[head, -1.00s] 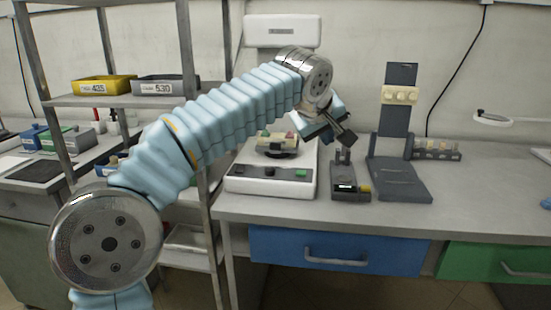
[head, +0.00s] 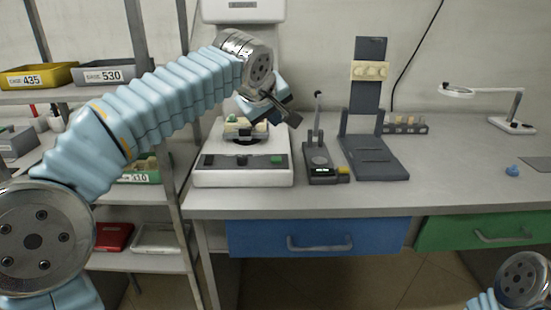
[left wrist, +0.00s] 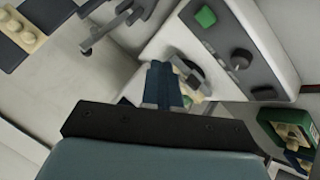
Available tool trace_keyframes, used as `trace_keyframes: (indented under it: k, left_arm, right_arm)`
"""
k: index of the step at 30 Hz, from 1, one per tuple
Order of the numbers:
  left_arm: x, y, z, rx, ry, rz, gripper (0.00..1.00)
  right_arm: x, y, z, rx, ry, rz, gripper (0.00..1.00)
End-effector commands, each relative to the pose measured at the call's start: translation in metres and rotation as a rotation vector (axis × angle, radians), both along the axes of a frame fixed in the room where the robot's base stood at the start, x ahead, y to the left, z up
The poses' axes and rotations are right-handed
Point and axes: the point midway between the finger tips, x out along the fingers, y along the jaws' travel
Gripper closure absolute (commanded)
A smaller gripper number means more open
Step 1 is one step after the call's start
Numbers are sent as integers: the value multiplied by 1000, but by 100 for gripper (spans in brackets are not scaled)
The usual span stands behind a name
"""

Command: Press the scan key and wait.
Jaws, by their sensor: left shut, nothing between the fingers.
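A white bench instrument (head: 240,178) stands at the left end of the bench. Its front has a green key (head: 277,160) and dark knobs; a small pale block sits on its dark round stage. The green key (left wrist: 205,16) also shows in the left wrist view. Beside it is a dark device (head: 320,163) with a lit display, an upright rod and a yellow key (head: 343,170). I cannot tell which key is the scan key. My left gripper (head: 288,113) is shut and empty, above the instrument's right side, apart from both keys. My right gripper is not in view.
A dark stand (head: 375,157) with an upright panel is to the right, with a small rack (head: 405,124) behind it. A lamp (head: 510,122) and a blue item (head: 512,171) are farther right. A shelf with bins (head: 105,73) stands left.

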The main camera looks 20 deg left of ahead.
Motion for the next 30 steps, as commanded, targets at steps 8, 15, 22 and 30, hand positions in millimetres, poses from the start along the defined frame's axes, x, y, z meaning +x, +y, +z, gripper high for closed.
trace_keyframes:
  k: [8, 15, 22, 30]
  left_arm:
    - [0, 0, -47, -1, -1, 0, 100]
    - [0, 0, -64, -1, -2, 0, 100]
    - [0, 0, -66, -2, -1, 0, 100]
    - [0, 0, -65, -2, -1, 0, 100]
  right_arm:
    - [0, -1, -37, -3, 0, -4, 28]
    - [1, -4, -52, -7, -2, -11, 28]
    - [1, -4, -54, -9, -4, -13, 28]
    - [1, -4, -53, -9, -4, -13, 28]
